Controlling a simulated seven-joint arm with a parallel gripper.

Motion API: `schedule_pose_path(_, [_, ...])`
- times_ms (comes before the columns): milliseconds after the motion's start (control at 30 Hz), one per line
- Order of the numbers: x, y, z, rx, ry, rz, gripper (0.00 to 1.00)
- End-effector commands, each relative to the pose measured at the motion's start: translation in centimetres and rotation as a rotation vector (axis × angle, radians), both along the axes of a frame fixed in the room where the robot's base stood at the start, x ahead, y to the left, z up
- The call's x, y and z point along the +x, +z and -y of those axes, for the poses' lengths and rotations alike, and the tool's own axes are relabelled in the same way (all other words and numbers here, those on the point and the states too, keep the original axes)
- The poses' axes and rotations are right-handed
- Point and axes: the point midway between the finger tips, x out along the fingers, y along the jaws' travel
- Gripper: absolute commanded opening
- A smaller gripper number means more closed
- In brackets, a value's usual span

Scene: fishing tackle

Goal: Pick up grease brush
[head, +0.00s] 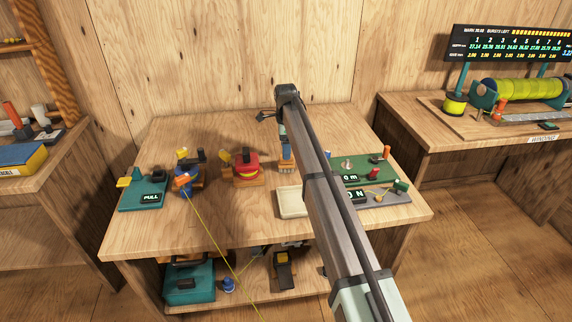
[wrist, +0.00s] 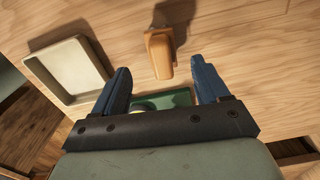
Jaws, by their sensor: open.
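My gripper (wrist: 160,67) shows in the wrist view with its two blue fingers spread apart and nothing clamped between them. A tan, wood-coloured piece (wrist: 160,53) stands past the fingertips, in line with the gap. It may be the grease brush, but no bristles are clear. In the head view my arm covers most of the gripper and the table spot under it. A small tan piece with a toothed lower edge (head: 287,165) shows just left of my arm there; I cannot tell if it is the same thing.
A cream tray (wrist: 69,70) lies left of the gripper; it also shows in the head view (head: 290,202). A red reel (head: 245,164), a blue reel (head: 187,178) and a teal PULL base (head: 142,195) stand left. A green board (head: 352,166) lies right. The table front is clear.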

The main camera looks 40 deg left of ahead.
Motion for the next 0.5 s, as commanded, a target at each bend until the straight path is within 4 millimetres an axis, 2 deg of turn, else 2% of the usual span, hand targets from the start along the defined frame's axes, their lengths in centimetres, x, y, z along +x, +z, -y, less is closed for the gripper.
schedule_pose_path(100, [0.0, -1.8, 0.0, -0.001, 0.0, -0.002, 0.74])
schedule_pose_path(367, [0.1, -3.1, 0.0, 0.0, 0.0, 0.0, 0.74])
schedule_pose_path(500, [0.2, -4.7, 0.0, -0.001, 0.001, -0.002, 0.74])
